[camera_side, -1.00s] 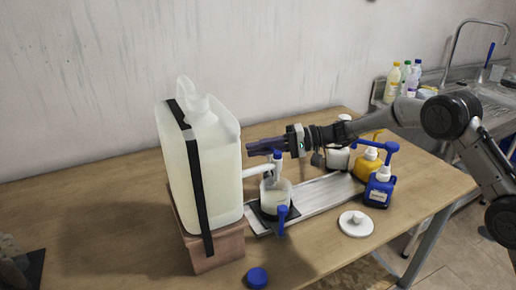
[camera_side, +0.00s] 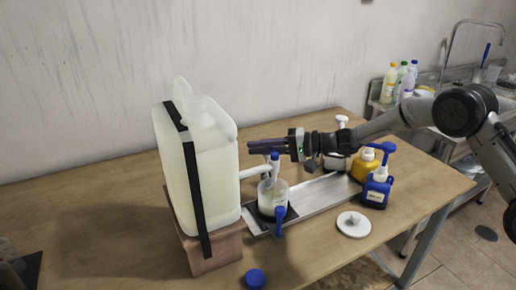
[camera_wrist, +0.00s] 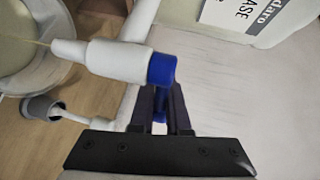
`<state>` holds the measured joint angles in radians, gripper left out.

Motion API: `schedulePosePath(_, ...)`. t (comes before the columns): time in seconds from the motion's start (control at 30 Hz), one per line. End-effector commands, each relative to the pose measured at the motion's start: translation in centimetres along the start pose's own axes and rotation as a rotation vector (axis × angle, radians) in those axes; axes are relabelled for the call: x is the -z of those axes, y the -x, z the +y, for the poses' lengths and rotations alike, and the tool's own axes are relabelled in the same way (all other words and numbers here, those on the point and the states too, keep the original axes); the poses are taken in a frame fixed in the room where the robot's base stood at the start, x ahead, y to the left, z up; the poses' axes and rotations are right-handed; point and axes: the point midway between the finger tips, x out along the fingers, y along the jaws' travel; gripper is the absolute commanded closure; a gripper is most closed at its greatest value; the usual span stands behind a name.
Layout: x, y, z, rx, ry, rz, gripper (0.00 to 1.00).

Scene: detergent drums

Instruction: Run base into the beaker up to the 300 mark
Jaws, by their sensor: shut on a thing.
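The white drum (camera_side: 200,170) of pale liquid stands on a block at the left, with a black strap. Its white tap (camera_side: 254,172) points right and has a blue part (camera_side: 275,156) on top. The beaker (camera_side: 272,198) stands below the tap, holding pale liquid; its marks are unreadable. In the wrist view the beaker (camera_wrist: 20,75) is cut off at upper left, and a thin yellowish stream shows at the spout (camera_wrist: 68,50). My gripper (camera_wrist: 161,92) is shut on the tap's blue handle (camera_wrist: 159,115), partly hidden between the fingers. It also shows in the side view (camera_side: 252,147).
A blue bottle (camera_side: 376,190) and a yellow bottle (camera_side: 364,167) with pumps stand at right on the table. A white lid (camera_side: 353,224) and a blue cap (camera_side: 255,279) lie in front. A printed label (camera_wrist: 245,15) shows on the drum.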

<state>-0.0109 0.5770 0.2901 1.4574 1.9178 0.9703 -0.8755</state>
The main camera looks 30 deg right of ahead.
Motion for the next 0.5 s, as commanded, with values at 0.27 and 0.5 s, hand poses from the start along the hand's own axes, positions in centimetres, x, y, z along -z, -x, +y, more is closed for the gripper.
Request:
schedulePosePath(0.27, 0.47, 0.13, -0.29, 0.005, 0.002, 0.01, 0.63)
schedulePosePath(0.5, 0.23, 0.06, -0.13, 0.003, 0.0, 0.004, 0.56)
